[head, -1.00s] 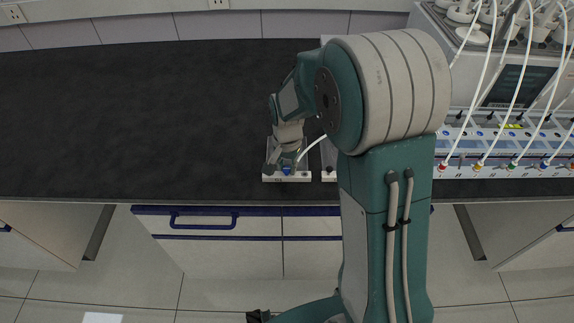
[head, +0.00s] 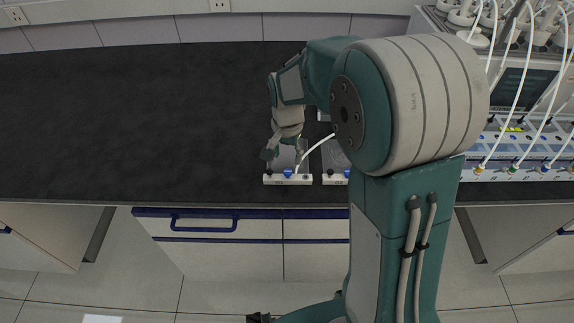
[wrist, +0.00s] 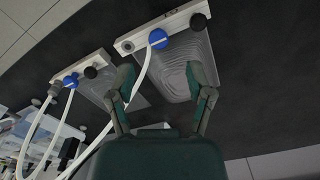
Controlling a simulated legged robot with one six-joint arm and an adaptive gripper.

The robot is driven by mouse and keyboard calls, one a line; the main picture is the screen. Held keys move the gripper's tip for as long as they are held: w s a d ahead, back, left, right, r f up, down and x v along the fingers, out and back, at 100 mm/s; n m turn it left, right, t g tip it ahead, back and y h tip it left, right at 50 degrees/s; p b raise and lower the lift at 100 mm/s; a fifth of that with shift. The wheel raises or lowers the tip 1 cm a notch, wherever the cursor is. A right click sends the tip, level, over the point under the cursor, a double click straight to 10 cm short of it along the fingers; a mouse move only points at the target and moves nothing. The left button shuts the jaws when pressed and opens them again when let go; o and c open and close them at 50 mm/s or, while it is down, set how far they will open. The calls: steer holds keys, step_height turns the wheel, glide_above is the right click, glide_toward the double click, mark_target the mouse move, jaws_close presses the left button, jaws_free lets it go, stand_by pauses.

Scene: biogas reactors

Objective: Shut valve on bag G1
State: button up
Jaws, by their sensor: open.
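A flat grey bag (head: 283,152) with a white front bar (head: 302,180) lies near the bench's front edge. The bar carries a blue valve knob (head: 288,174), a black knob (head: 268,177) and a white tube. I cannot read its label, so I cannot confirm it is G1. In the wrist view this bag (wrist: 178,72) has its blue valve (wrist: 158,39) and black knob (wrist: 198,20) beyond my fingertips. My gripper (wrist: 163,82) is open and empty over the bag, apart from the valve. In the head view my gripper (head: 284,150) is behind the bar.
A second bag (wrist: 110,82) with its own blue valve (wrist: 71,80) lies close beside the first, partly hidden by my arm in the head view. A rack and machine (head: 500,150) with several white tubes stand at right. The bench's left side is clear.

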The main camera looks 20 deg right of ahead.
mark_target(287, 171)
step_height(287, 171, up, 6)
steer(key=shift+r, duration=0.1)
stand_by(0.5)
